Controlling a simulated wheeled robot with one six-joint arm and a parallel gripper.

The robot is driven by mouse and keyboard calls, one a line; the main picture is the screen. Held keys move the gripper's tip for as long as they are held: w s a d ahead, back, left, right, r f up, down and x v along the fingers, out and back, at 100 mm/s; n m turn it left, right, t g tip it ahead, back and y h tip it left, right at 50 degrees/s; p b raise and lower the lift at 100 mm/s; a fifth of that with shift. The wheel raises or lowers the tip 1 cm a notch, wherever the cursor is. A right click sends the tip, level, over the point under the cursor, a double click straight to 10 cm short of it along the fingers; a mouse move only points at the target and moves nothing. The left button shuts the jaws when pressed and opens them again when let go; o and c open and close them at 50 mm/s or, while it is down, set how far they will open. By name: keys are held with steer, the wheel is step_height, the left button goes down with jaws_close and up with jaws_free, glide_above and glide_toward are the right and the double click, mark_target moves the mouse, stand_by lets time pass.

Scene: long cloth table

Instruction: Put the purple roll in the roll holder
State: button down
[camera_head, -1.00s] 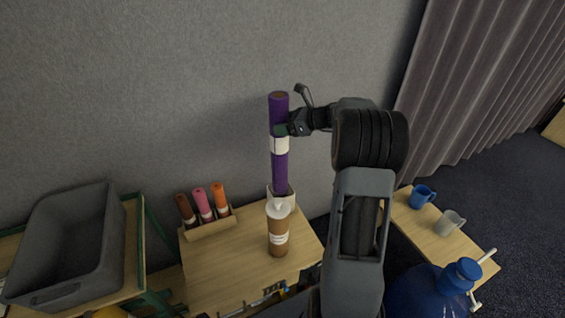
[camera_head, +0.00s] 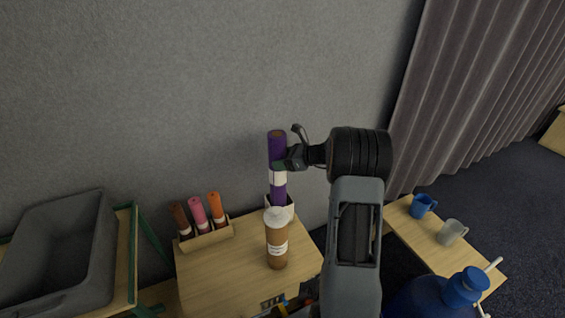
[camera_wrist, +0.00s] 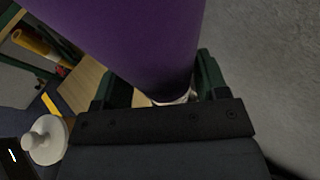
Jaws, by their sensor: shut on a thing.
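The purple roll (camera_head: 277,145), with a white label band, stands upright in the head view. My gripper (camera_head: 280,165) is shut on it just above the label. Its lower end goes down behind the front wall of a white holder (camera_head: 289,212) at the back of the wooden table and appears to be inside; how deep is hidden. In the wrist view the purple roll (camera_wrist: 130,35) fills the space between the dark green fingers, and the holder is mostly hidden.
A brown cup with a white lid (camera_head: 277,245) stands right in front of the white holder. A tan rack (camera_head: 207,240) with brown, pink and orange rolls is to the left. A grey bin (camera_head: 60,260) is far left; blue (camera_head: 422,206) and grey (camera_head: 451,232) mugs are right.

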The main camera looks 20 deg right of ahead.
steer(key=shift+f, duration=0.3)
steer(key=shift+c, duration=0.8)
jaws_free()
steer(key=shift+f, duration=0.1)
steer(key=p+v, duration=0.2)
steer(key=v, duration=0.9)
steer(key=s+a+r+n+g+h, duration=0.1)
steer(key=s+a+n+g, duration=0.25)
steer(key=a+n, duration=0.35)
steer(key=s+a+r+n+g+h, duration=0.1)
steer(key=s+a+r+n+g, duration=0.15)
steer(key=s+a+n, duration=0.4)
steer(key=s+a+n+h, duration=0.6)
steer(key=s+n, duration=0.5)
steer(key=n, duration=0.2)
steer(key=shift+a+f+h, duration=0.2)
steer(key=shift+a+h, duration=0.15)
steer(key=shift+h, duration=0.45)
